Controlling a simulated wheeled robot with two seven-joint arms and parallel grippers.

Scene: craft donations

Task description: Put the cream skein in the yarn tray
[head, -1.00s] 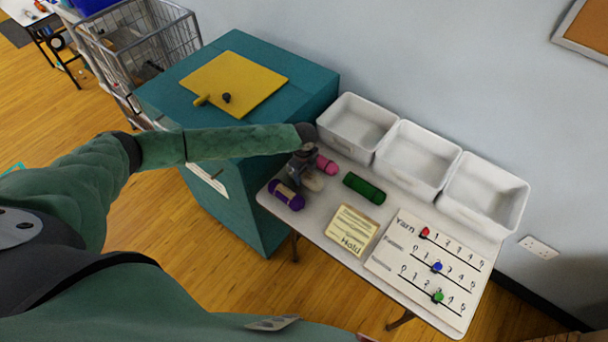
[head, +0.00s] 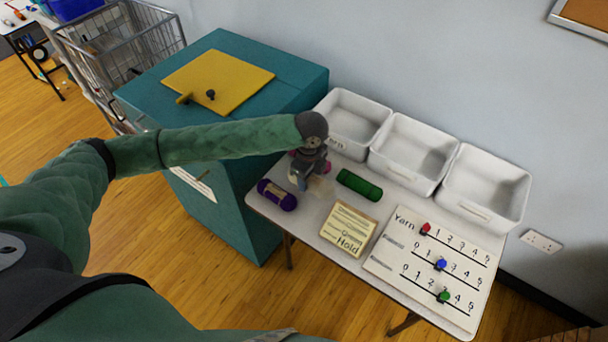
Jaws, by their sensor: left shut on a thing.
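The cream skein (head: 319,187) is at the left end of the white table, mostly hidden by my left gripper (head: 304,182). The gripper points down and is shut on the skein; I cannot tell whether the skein is clear of the tabletop. The yarn tray (head: 339,144) is the leftmost of the white trays at the back, with a partly hidden label on its front. It looks empty and lies behind and right of the gripper. My right gripper is not in view.
A purple skein (head: 277,195) lies left of the gripper and a green skein (head: 359,185) right. A pink skein (head: 327,166) is mostly hidden behind it. A Hold card (head: 348,229), a counter board (head: 432,268), a middle tray (head: 412,156) and a right tray (head: 484,187) are further right.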

